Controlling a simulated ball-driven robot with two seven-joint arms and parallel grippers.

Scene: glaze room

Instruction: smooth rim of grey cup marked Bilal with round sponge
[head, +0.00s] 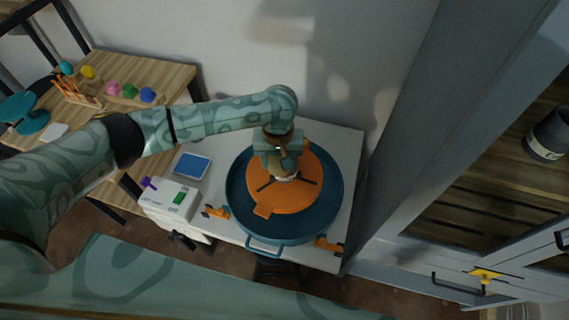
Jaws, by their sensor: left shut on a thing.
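My left gripper (283,150) points down over the orange wheel disc (312,187). It is shut on a small brownish, cup-like thing (287,178) with a pale band, at the middle of the disc. The gripper hides most of this thing, so I cannot read a name on it or tell whether it touches the disc. A dark grey cup (546,137) with a pale label stands at the far right in the cabinet; its label is too small to read. I cannot make out the round sponge for certain. My right gripper is not in view.
The disc sits in a blue basin (334,213) on a white table (348,147). A switch box (168,203) and a blue pad (192,166) lie left of it. A wooden table (165,78) holds several coloured lumps. A grey cabinet (400,252) stands close on the right.

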